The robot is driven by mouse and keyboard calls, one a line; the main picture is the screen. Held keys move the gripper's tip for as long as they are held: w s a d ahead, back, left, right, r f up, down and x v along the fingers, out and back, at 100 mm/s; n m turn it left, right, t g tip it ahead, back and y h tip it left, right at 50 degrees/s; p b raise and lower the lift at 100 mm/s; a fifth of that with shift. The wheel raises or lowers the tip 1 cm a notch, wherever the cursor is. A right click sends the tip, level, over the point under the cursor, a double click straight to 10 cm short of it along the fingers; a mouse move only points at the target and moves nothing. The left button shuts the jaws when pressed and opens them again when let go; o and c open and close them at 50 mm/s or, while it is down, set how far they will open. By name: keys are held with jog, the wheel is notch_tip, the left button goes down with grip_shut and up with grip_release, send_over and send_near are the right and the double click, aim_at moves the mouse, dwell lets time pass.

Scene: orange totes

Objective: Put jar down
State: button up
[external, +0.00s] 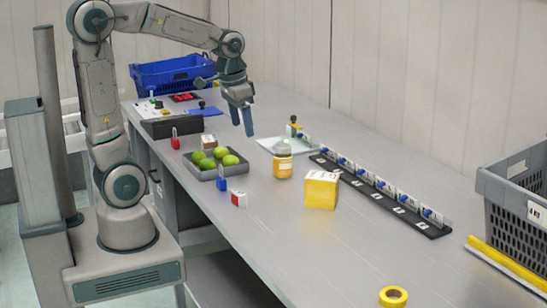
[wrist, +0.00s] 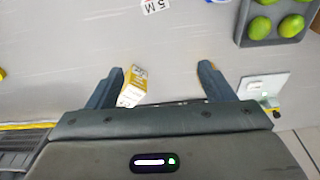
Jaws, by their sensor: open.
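The jar (external: 283,166) stands upright on the grey table, with orange-yellow contents and a paler top. My gripper (external: 242,120) hangs above and to the left of it in the external view, fingers pointing down, apart from the jar. In the wrist view my gripper (wrist: 158,80) has its two fingers wide apart with nothing held between them. A small orange patch at the right fingertip there may be the jar, mostly hidden behind the finger; I cannot be sure.
A yellow box (external: 321,190) stands right of the jar. A grey tray (external: 241,169) of green fruits is to its left, a red-and-white block (external: 239,199) in front. The front table is mostly clear.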

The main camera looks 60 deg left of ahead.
jog(key=s+d+f, duration=0.1)
jog(key=s, duration=0.4)
jog(key=s+d+f+t, duration=0.1)
jog(key=s+d+f, duration=0.1)
jog(key=s, duration=0.3)
jog(key=shift+s+d+f+n, duration=0.15)
jog(key=shift+s+f+n, duration=0.15)
